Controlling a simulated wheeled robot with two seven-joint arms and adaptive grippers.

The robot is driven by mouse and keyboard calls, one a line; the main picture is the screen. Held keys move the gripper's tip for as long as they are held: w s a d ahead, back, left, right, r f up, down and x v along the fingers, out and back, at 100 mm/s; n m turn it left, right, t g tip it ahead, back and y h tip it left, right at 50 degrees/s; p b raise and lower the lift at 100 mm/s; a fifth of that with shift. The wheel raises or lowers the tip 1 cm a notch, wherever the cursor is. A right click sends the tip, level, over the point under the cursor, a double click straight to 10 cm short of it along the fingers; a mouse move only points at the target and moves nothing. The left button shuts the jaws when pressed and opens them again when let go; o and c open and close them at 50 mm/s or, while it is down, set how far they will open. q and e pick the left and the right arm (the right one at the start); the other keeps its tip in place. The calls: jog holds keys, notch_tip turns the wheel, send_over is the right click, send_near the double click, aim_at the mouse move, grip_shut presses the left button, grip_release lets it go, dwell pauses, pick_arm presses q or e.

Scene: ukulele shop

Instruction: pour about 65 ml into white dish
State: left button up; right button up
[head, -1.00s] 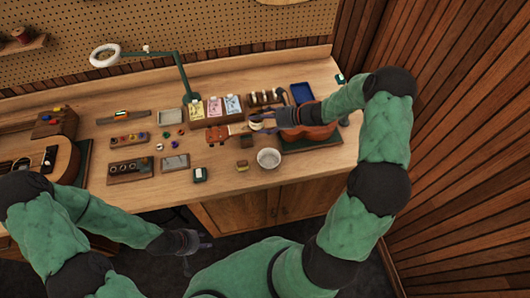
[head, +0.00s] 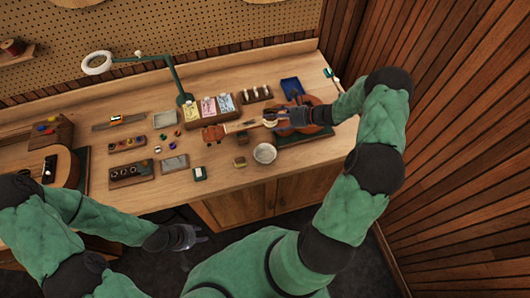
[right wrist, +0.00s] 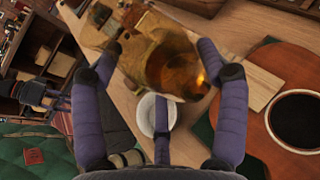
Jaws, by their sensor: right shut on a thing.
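The white dish (head: 265,153) stands upright near the front edge of the bench. It also shows in the right wrist view (right wrist: 153,116), partly hidden behind a finger. My right gripper (head: 271,119) is shut on an amber, glassy vessel (right wrist: 172,66). The vessel is blurred and looks tilted in the right wrist view; its liquid level cannot be made out. In the head view it is behind the dish, above the ukulele's neck. No stream is visible. My left gripper (head: 196,243) is empty in front of the bench, its fingers apart.
A brown ukulele (head: 306,128) lies on a dark mat behind and right of the dish. A small yellow-topped block (head: 240,162) and a dark, white-topped box (head: 200,173) are left of the dish. A green lamp (head: 176,75) stands behind. Wood-panelled wall rises at right.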

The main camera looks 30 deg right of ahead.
aim_at(272, 126)
jog(key=shift+s, duration=0.1)
jog(key=shift+s+a+n+t+h+b, duration=0.25)
jog(key=shift+n+t+h+b, duration=0.2)
jog(key=shift+n+b, duration=0.45)
jog(key=n+b, duration=0.1)
jog(key=a+t+b, duration=0.1)
jog(key=b, duration=0.1)
jog(key=shift+s+f+n+h, duration=0.15)
jog(key=shift+s+n+h, duration=0.2)
jog(key=shift+s+n, duration=0.05)
jog(key=n+b, duration=0.1)
jog(key=b, duration=0.1)
jog(key=f+t+b, duration=0.1)
jog(key=b, duration=0.1)
jog(key=shift+s+a+f+n+h, duration=0.1)
jog(key=shift+s+a+n+h, duration=0.05)
jog(key=shift+s+n+h, duration=0.2)
jog(key=shift+w+r+n+t, duration=0.1)
jog(key=shift+r+n+t, duration=0.15)
jog(key=shift+n, duration=0.1)
jog(key=shift+r+b, duration=0.15)
jog(key=shift+b, duration=0.3)
jog(key=f+n+t+b, duration=0.1)
jog(key=b, duration=0.2)
jog(key=shift+w+f+n, duration=0.1)
jog(key=shift+w+n, duration=0.1)
jog(key=shift+n, duration=0.2)
jog(key=shift+d+f+n+t+h+b, duration=0.2)
jog(key=shift+n+t+b, duration=0.55)
jog(key=shift+b, duration=0.8)
